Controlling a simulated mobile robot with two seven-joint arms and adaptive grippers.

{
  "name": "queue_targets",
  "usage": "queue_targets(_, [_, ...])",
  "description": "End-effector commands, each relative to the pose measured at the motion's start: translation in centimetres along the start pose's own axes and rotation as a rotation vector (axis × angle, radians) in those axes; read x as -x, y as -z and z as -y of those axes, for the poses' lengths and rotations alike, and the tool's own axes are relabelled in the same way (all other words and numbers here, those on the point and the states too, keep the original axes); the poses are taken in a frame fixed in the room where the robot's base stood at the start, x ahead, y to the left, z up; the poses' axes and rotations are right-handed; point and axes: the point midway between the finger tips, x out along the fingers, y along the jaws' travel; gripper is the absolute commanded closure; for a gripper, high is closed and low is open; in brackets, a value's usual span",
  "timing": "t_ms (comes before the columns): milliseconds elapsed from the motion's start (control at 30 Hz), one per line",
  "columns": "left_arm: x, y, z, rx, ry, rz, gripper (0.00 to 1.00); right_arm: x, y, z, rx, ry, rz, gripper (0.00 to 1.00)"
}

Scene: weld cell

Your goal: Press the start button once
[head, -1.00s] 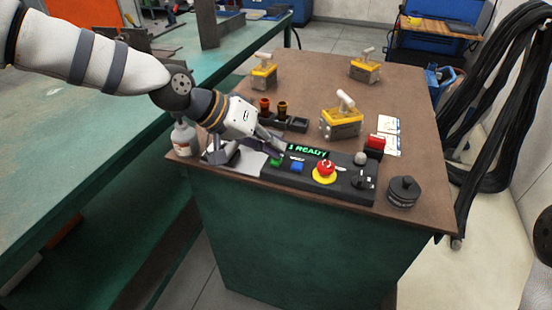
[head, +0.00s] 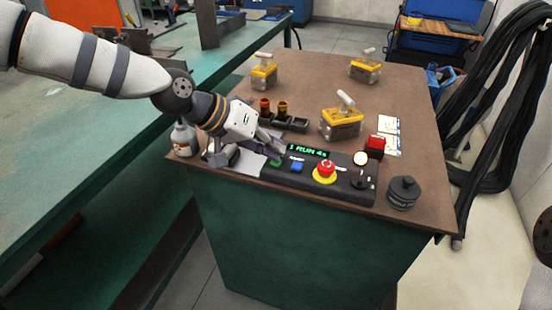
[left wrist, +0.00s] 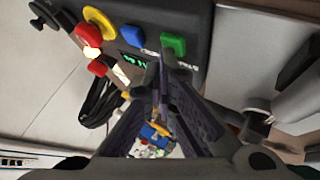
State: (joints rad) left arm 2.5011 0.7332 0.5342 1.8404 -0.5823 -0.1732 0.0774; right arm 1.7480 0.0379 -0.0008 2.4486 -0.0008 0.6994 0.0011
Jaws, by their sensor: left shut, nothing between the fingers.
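The control box (head: 335,184) lies along the front of the brown-topped cabinet. Its green start button (head: 276,162) is at the left end, beside a blue button (head: 296,167); the green button also shows in the left wrist view (left wrist: 175,46). The display (head: 308,151) reads "1 RUN" with a short seconds count, and the round lamp (head: 361,158) glows white. My left gripper (head: 281,148) is shut and empty, its tips just above and behind the green button. I cannot tell exactly how wide the gap is. My right gripper is out of view.
A red emergency button on a yellow base (head: 324,171) sits right of the blue button. A black lidded pot (head: 403,191), a red box (head: 375,146), yellow-topped clamps (head: 341,120) and a spray bottle (head: 184,138) stand around. Open cabinet top lies behind.

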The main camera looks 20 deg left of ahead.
Motion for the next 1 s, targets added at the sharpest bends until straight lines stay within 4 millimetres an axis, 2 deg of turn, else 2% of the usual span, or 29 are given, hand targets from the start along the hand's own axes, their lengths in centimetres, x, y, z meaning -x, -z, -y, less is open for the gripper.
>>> queue_targets(233, [1.2, 0.9, -0.9, -0.004, 0.0, -0.004, 1.0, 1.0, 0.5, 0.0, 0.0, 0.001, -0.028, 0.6])
queue_targets(633, [1.4, 1.0, -1.0, -0.002, 0.0, -0.002, 1.0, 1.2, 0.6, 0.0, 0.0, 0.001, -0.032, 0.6])
queue_targets(1000, [4.0, 2.9, -3.0, -0.006, 0.0, -0.006, 1.0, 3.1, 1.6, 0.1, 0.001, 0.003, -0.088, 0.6])
